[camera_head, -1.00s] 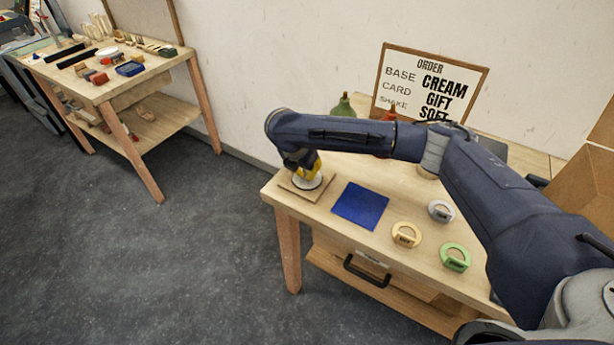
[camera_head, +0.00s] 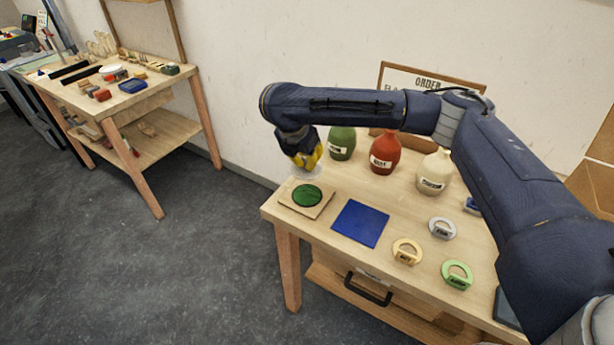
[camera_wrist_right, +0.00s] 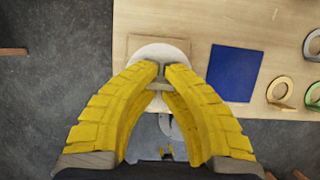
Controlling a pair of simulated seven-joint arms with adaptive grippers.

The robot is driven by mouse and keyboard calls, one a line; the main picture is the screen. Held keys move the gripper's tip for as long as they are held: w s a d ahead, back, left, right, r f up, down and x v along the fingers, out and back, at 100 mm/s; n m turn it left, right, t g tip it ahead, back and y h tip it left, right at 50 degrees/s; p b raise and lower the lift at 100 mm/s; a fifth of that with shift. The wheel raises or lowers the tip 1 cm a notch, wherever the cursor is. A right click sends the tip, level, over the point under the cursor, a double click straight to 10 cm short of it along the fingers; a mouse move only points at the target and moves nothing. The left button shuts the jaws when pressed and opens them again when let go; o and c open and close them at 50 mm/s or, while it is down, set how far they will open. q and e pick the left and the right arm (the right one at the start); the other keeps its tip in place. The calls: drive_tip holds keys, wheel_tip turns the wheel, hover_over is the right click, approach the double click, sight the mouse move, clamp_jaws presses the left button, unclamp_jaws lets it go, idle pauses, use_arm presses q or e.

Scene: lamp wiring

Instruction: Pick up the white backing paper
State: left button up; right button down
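The white backing paper (camera_head: 305,174) is a thin round sheet, seen just under my right gripper (camera_head: 307,164) in the head view. In the right wrist view, the yellow fingertips (camera_wrist_right: 160,72) meet at the near edge of the white disc (camera_wrist_right: 158,51). My right gripper is shut on it and holds it above a square wooden board (camera_head: 325,208). A dark green disc (camera_head: 307,195) lies bare on that board. My left gripper is in neither view.
A blue square mat (camera_head: 360,223) lies right of the board. Grey (camera_head: 442,228), tan (camera_head: 407,251) and green (camera_head: 457,275) ring-shaped pieces lie farther right. Green (camera_head: 342,142), red (camera_head: 385,153) and cream (camera_head: 434,172) bottles stand behind. The order sign (camera_head: 395,85) is partly hidden by my arm.

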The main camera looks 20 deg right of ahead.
wheel_tip(320, 180, up, 15)
idle(1.8)
drive_tip(key=shift+r, duration=0.15)
idle(0.4)
